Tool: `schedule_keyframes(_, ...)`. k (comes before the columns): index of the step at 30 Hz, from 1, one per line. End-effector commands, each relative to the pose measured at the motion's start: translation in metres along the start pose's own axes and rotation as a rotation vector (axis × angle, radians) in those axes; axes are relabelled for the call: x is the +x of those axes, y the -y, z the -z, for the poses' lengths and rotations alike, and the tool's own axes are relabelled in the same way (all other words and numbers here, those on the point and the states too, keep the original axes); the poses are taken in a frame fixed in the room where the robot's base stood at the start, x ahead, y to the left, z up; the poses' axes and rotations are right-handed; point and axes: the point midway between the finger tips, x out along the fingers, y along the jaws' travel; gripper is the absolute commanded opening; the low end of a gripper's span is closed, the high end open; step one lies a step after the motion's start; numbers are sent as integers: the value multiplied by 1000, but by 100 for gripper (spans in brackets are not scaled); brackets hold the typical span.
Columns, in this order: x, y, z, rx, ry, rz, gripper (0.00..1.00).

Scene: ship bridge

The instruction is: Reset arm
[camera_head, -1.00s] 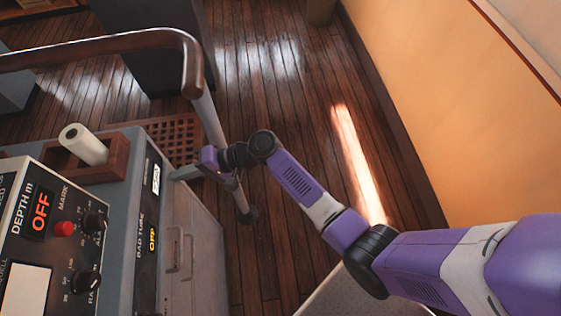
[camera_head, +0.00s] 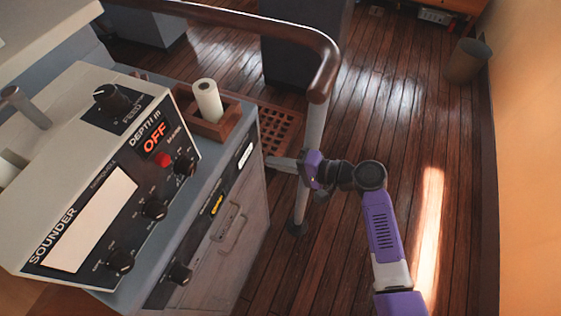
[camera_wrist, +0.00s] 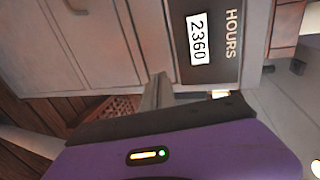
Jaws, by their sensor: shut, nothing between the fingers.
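My purple arm reaches up from the bottom right in the head view. My gripper (camera_head: 275,162) points left, with its fingers together and empty. It is near the right edge of the grey sounder cabinet (camera_head: 232,222), in front of the rail post in the picture. In the wrist view the narrow grey fingers (camera_wrist: 157,92) show beyond the purple gripper body. They are close to the cabinet front and its "HOURS 2360" panel (camera_wrist: 210,40). I cannot tell whether they touch it.
A wooden rail (camera_head: 322,72) on a metal post (camera_head: 312,140) stands by the gripper. The sounder box (camera_head: 110,170) and a wooden holder (camera_head: 215,125) with a white roll (camera_head: 208,100) sit on the cabinet. Wooden floor (camera_head: 385,130) is clear to the right; a bin (camera_head: 467,62) stands farther back.

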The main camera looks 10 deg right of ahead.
Motion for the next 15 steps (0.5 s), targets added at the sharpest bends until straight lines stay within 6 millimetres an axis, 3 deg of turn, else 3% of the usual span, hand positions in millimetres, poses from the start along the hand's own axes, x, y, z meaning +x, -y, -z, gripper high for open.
schedule_keyframes(6,-29,-2,0,4,-2,-1,0)
schedule_keyframes(15,-36,-2,0,5,-1,-2,0)
